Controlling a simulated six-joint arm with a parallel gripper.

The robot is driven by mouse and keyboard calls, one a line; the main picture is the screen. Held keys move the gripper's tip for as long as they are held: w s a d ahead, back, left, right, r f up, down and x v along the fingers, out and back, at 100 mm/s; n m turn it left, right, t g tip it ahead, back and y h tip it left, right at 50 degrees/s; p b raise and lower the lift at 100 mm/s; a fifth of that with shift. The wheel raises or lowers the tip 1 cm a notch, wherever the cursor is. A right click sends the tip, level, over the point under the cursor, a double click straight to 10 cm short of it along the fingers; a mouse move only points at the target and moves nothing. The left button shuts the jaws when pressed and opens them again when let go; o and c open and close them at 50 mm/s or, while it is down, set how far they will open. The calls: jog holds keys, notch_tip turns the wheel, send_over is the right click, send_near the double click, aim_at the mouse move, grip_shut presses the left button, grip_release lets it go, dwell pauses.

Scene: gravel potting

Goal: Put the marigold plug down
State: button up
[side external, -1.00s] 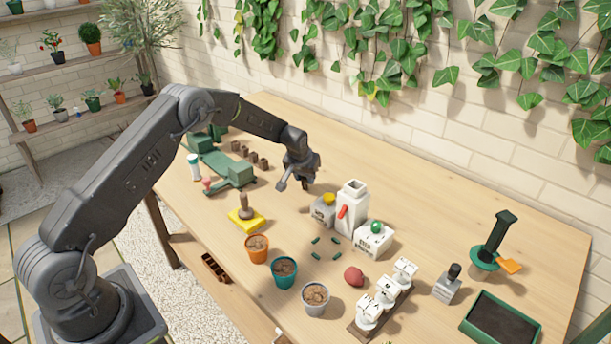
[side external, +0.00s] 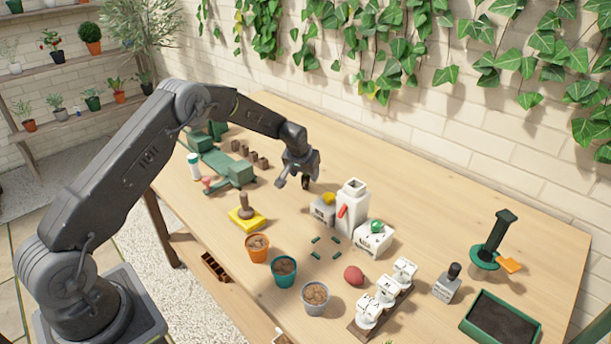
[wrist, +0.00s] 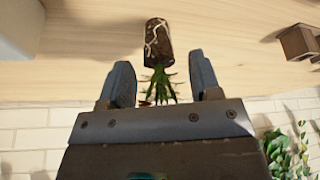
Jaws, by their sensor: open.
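The marigold plug (wrist: 158,45) is a dark brown soil cylinder with white roots and green leaves. In the wrist view its soil end extends beyond my gripper (wrist: 161,78), and its leaves are between the two spread fingers, with gaps on both sides. In the side view my gripper (side external: 294,180) is low over the rear middle of the table, and a dark bit of the plug (side external: 305,183) shows beside the fingers. I cannot tell exactly how the plug meets the table.
Several brown soil plugs (side external: 253,157) stand behind left, near a green device (side external: 225,168). A white bottle-like block (side external: 352,205) and a labelled box (side external: 323,212) are close on the right.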

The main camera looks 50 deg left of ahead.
jog(key=s+d+r+m, duration=0.1)
jog(key=s+d+r, duration=0.4)
jog(key=s+r, duration=0.65)
jog(key=s+d+r+m, duration=0.1)
jog(key=s+d+r, duration=0.55)
jog(key=r, duration=0.75)
jog(key=s+d+m, duration=0.1)
jog(key=s+d, duration=0.1)
jog(key=s, duration=0.9)
jog(key=s+d+m+t+h, duration=0.1)
jog(key=s+d, duration=0.1)
jog(key=s, duration=0.9)
jog(key=shift+s+r+t+h, duration=0.2)
jog(key=shift+s+t+h, duration=0.1)
jog(key=shift+s, duration=0.1)
